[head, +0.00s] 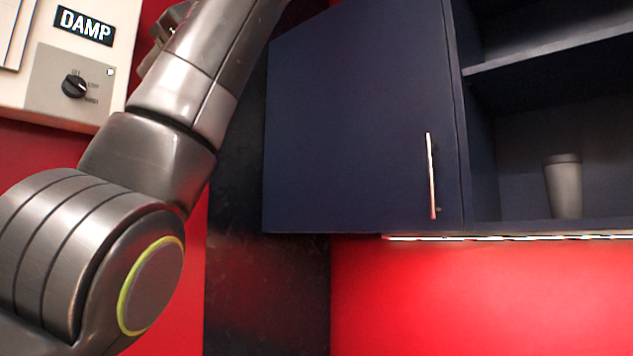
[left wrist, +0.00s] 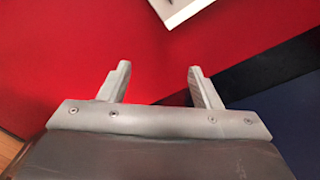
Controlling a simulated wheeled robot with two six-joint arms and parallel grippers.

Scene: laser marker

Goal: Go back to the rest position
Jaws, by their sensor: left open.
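My left arm (head: 165,160) rises across the left of the head view, from the lower left up past the top edge. Its gripper is not clearly seen there. In the left wrist view my left gripper (left wrist: 157,82) is open, with its two fingers apart and nothing between them. It faces a red wall (left wrist: 100,35). My right gripper is in neither view.
A white panel (head: 40,85) labelled DAMP, with a black knob (head: 74,86), is at upper left, close to my arm. A dark blue cabinet door (head: 350,130) with a handle (head: 431,175) stands right of the arm. A grey cup (head: 564,188) stands in the open cabinet.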

